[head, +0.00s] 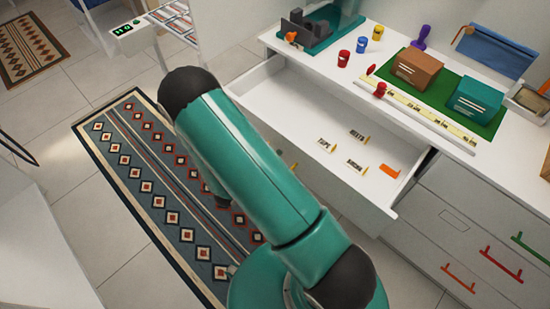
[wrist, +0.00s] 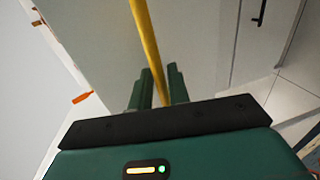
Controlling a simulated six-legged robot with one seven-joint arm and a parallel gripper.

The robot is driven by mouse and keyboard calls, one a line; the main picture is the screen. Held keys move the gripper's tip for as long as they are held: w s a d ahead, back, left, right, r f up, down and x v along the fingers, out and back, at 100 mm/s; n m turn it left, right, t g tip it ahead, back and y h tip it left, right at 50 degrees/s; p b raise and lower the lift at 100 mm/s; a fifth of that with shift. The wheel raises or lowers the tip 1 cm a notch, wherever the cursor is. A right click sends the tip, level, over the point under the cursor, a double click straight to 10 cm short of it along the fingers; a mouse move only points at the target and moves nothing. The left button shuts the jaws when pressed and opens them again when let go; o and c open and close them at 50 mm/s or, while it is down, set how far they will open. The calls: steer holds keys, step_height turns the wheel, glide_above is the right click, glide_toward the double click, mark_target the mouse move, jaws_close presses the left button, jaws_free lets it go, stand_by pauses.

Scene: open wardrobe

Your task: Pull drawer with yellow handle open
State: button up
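The top drawer (head: 300,116) of the white cabinet is pulled well out in the head view, with its inside showing. Its front panel (wrist: 195,40) fills the middle of the wrist view. The yellow handle (wrist: 143,28) runs as a long bar across that panel and down between my fingers. My gripper (wrist: 161,90) is closed to a narrow gap with the handle bar between its two dark green fingers. In the head view my green arm hides the gripper, the handle and part of the drawer front.
Small labels and an orange tag (head: 390,171) lie in the drawer. The cabinet top holds a green mat (head: 440,118) with boxes, stamps and a ruler (head: 425,112). Lower drawers have red (head: 501,264), orange and green handles. A patterned rug (head: 150,190) covers the floor at left.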

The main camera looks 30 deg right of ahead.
steer(key=shift+o, duration=0.6)
steer(key=v, duration=1.3)
steer(key=shift+a, duration=0.35)
steer(key=shift+s+r, duration=0.1)
steer(key=s+d+r+m+y, duration=0.1)
steer(key=s+r+y, duration=0.2)
steer(key=r, duration=0.8)
steer(key=s+d+r+m+y, duration=0.1)
steer(key=s+r+y, duration=0.3)
steer(key=r+y, duration=0.3)
steer(key=s+d+r+m+y, duration=0.1)
steer(key=s+r+m+y, duration=0.1)
steer(key=r, duration=1.4)
steer(key=s+y, duration=0.1)
steer(key=y, duration=0.1)
steer(key=shift+s+d+r+y, duration=0.25)
steer(key=shift+r+y, duration=0.15)
steer(key=shift+s+d, duration=0.1)
steer(key=shift+d, duration=0.05)
